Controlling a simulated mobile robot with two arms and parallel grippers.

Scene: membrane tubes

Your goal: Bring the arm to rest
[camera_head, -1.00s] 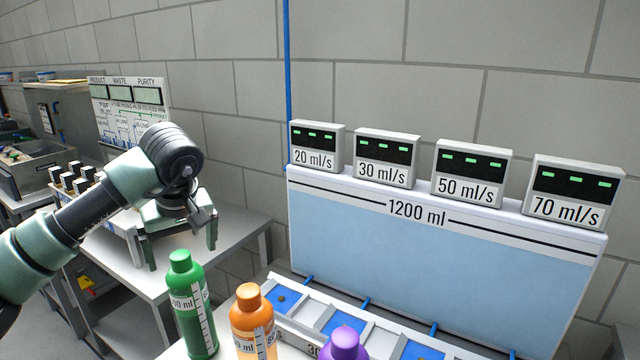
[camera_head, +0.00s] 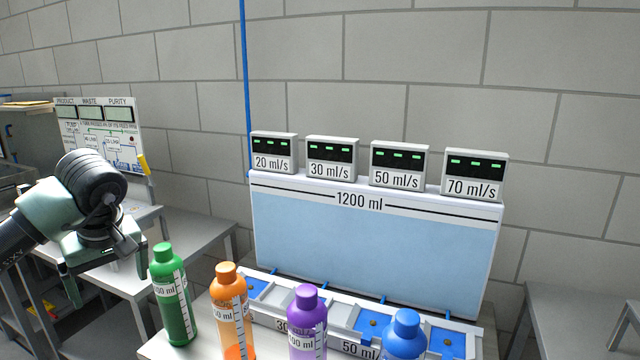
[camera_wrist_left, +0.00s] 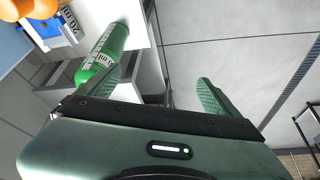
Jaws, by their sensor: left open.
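My left arm comes in from the left in the head view. Its left gripper (camera_head: 104,262) points down, with its two fingers spread apart and nothing between them. It is left of the green bottle (camera_head: 174,300) and clear of it. The left wrist view shows the same open gripper (camera_wrist_left: 164,78), with floor visible between the fingers. The green bottle (camera_wrist_left: 103,52) lies beyond the left finger in that view. My right gripper is not in view.
Orange (camera_head: 231,315), purple (camera_head: 307,325) and blue (camera_head: 404,338) bottles stand in front of a tray with blue compartments. Behind is a wide 1200 ml tank (camera_head: 370,240) with flow displays on top. A panel (camera_head: 97,130) stands at left. Grey tables (camera_head: 570,310) flank the scene.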

